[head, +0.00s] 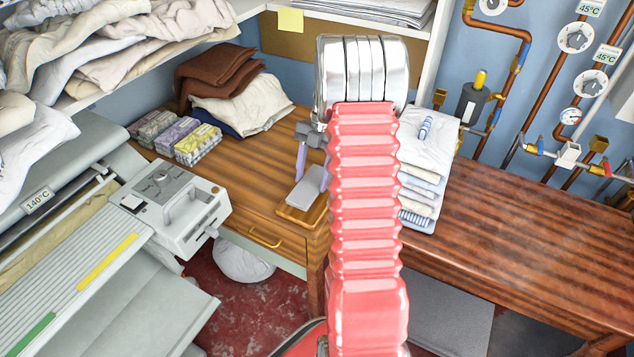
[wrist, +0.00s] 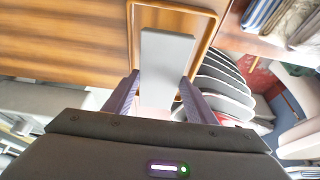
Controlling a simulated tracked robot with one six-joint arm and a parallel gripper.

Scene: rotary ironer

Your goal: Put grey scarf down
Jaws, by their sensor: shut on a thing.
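The grey scarf (head: 305,190) is a flat, light grey folded strip. In the wrist view the scarf (wrist: 167,55) lies between the two purple fingers and extends beyond their tips. My gripper (head: 312,178) is shut on it, pointing down; it also shows in the wrist view (wrist: 160,76). I cannot tell whether the scarf touches the tray floor. My red arm hides part of the tray's right side in the head view.
Folded linens (head: 423,165) are stacked right of my arm. Wrapped bundles (head: 172,137) and brown and white cloths (head: 240,98) lie at the back left. The ironer (head: 70,270) stands at left. The right tabletop (head: 520,235) is clear. Pipes (head: 520,90) run along the wall.

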